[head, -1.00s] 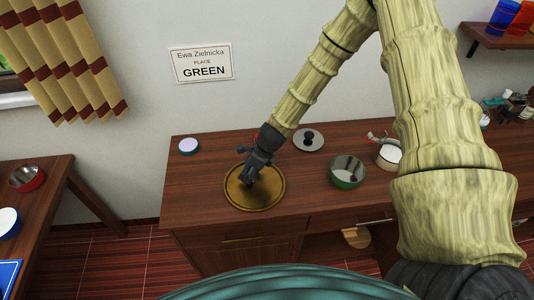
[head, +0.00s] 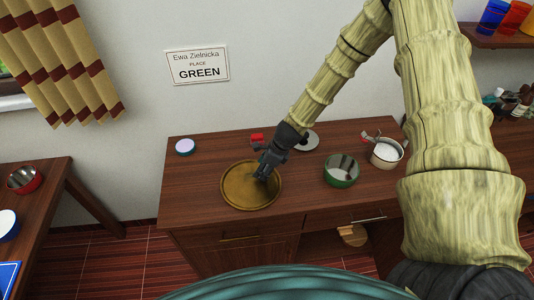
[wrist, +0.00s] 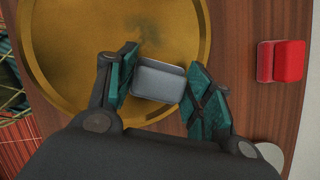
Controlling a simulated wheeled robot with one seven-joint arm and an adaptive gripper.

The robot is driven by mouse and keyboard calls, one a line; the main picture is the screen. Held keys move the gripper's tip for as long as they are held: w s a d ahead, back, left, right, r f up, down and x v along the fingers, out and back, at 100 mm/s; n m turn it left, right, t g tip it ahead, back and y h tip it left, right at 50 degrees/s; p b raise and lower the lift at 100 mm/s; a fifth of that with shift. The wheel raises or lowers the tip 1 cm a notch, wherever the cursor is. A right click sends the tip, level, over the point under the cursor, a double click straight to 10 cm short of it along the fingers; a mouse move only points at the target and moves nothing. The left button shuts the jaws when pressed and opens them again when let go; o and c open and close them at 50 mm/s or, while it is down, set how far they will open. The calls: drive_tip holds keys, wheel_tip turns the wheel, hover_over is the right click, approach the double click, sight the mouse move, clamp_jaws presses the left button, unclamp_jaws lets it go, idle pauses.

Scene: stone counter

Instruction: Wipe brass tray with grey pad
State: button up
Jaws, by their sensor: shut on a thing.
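The round brass tray (head: 238,190) lies flat on the wooden counter. In the wrist view its golden surface (wrist: 90,40) shows darker smudges just beyond the pad. My gripper (head: 264,177) is over the tray's right part, pointing down. In the wrist view my gripper (wrist: 162,85) is shut on the grey pad (wrist: 158,80), which sits between the two green-faced fingertips. The pad is over the tray, near its rim; I cannot tell whether it touches the surface. In the head view the pad is hidden by the gripper.
A red block (wrist: 280,61) lies on the counter beside the tray; it also shows in the head view (head: 257,139). A grey lid (head: 307,141), a green bowl (head: 341,171) and a white pot (head: 386,153) stand to the right. A small white-topped round dish (head: 185,147) stands at the back left.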

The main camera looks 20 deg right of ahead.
drive_tip(key=r+p, duration=0.1)
drive_tip(key=r, duration=0.1)
drive_tip(key=r+p, duration=0.1)
drive_tip(key=r, duration=0.1)
drive_tip(key=r+p, duration=0.2)
drive_tip(key=shift+s+d, duration=0.1)
drive_tip(key=shift+d, duration=0.15)
drive_tip(key=shift+a+r+p, duration=0.1)
drive_tip(key=shift+r+p, duration=0.65)
drive_tip(key=shift+r, duration=0.3)
drive_tip(key=shift+f, duration=0.1)
